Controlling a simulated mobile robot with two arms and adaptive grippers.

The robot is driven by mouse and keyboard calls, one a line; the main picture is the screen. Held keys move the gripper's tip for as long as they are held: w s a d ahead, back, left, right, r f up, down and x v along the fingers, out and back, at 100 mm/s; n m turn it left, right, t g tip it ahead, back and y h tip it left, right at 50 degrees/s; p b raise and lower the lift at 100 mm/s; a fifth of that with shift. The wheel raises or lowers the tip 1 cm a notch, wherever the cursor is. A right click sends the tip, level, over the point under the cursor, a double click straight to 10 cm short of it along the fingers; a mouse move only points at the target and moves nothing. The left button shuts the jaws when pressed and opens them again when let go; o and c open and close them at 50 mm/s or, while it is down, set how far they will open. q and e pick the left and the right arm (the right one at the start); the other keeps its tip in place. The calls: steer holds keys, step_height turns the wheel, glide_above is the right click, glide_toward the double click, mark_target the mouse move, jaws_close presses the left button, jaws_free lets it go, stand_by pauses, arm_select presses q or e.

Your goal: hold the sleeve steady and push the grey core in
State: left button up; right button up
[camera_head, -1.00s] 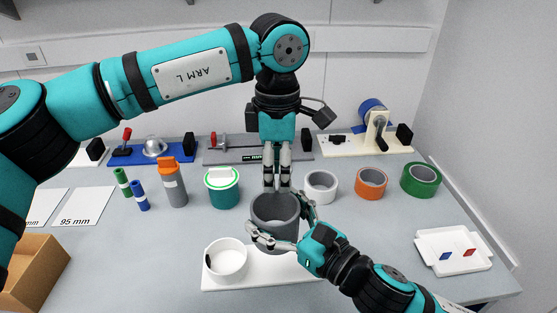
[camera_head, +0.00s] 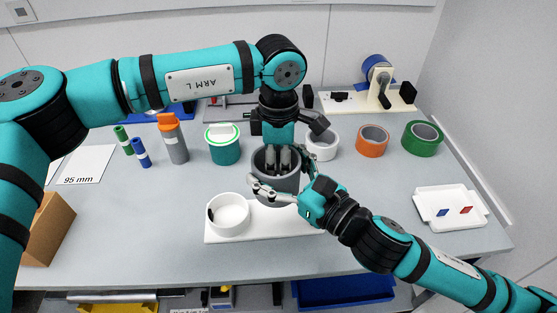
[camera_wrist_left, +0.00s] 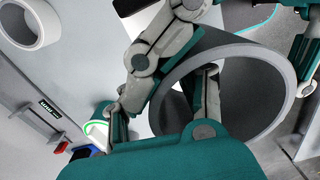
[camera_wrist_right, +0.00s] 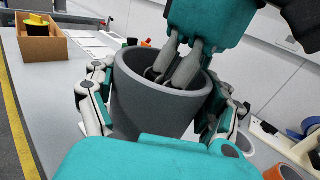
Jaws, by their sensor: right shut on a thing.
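The grey sleeve (camera_head: 279,187) stands upright above a white base plate (camera_head: 285,223); it also shows in the right wrist view (camera_wrist_right: 148,104) and the left wrist view (camera_wrist_left: 262,132). My right gripper (camera_head: 281,171) is shut around the sleeve's outside, one finger on each side. My left gripper (camera_head: 278,160) points straight down, its fingertips inside the sleeve's open top. In the right wrist view its two fingers are close together, but the tips are partly hidden by the rim. I cannot make out the grey core apart from the sleeve; the sleeve's inside is mostly hidden.
A white ring (camera_head: 232,211) sits on the plate's left part. Behind stand a teal tub (camera_head: 223,150), an orange-topped grey bottle (camera_head: 174,142), and white, orange (camera_head: 372,140) and green (camera_head: 422,139) rolls. A white tray (camera_head: 450,222) lies right. The front table is clear.

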arm_select(q)
jaws_close()
arm_select(e)
steer(key=o, duration=1.1)
steer(key=shift+f, duration=0.1)
